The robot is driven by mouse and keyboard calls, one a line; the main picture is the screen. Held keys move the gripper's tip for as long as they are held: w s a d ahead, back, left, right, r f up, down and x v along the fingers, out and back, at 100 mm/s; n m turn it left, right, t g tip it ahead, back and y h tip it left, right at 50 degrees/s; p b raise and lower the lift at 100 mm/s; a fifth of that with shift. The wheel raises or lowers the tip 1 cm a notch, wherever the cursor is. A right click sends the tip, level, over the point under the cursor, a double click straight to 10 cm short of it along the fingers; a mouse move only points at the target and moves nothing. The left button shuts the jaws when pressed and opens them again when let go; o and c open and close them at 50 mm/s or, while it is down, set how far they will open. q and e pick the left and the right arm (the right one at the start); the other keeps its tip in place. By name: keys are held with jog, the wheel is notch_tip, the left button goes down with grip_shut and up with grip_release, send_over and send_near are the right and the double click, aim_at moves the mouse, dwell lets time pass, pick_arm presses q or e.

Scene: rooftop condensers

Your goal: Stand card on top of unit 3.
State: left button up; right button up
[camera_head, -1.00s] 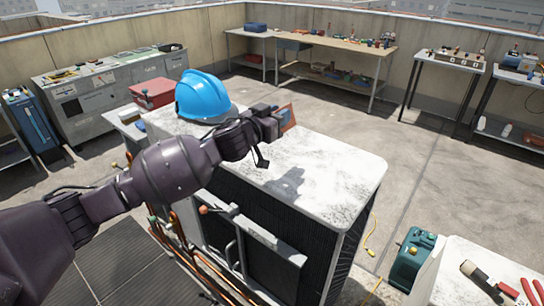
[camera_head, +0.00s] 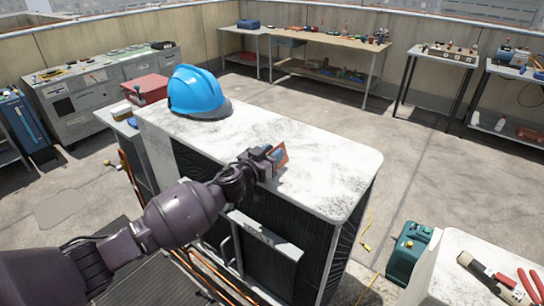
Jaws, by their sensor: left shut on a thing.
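The card (camera_head: 281,156) is a small orange-brown piece with a bluish face. My left gripper (camera_head: 270,158) is shut on it and holds it tilted, near upright, at the near edge of the unit's top. The condenser unit (camera_head: 315,163) has a scuffed white top and dark finned sides; I cannot read a number that marks it as unit 3. Whether the card touches the top is not clear. A blue hard hat (camera_head: 196,92) sits on the far left end of this top. My right gripper is not in view.
The white top to the right of the card is clear. Another white top (camera_head: 470,262) at lower right holds a tool and red-handled pliers (camera_head: 529,284). A green machine (camera_head: 409,254) stands between. Benches line the wall.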

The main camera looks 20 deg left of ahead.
pick_arm(q)
jog(key=shift+f, duration=0.1)
jog(key=shift+f, duration=0.15)
jog(key=o, duration=0.9)
jog(key=shift+r, duration=0.2)
jog(key=v, duration=1.2)
jog(key=s+a+f+n+g+y, duration=0.1)
jog(key=s+f+y, duration=0.1)
jog(key=s+f, duration=0.5)
jog(key=s+a+f+n+g+y, duration=0.1)
jog(key=s+f+g+y, duration=0.1)
jog(key=s+f, duration=0.5)
jog(key=s+a+f+n+g+y, duration=0.1)
jog(key=s+f+g+y, duration=0.1)
jog(key=s+f, duration=0.5)
jog(key=shift+s+a+f, duration=0.1)
jog(key=shift+s+f, duration=0.05)
jog(key=shift+s, duration=1.05)
jog(key=shift+s+a+f, duration=0.1)
jog(key=shift+s+a, duration=0.05)
jog(key=shift+s, duration=1.05)
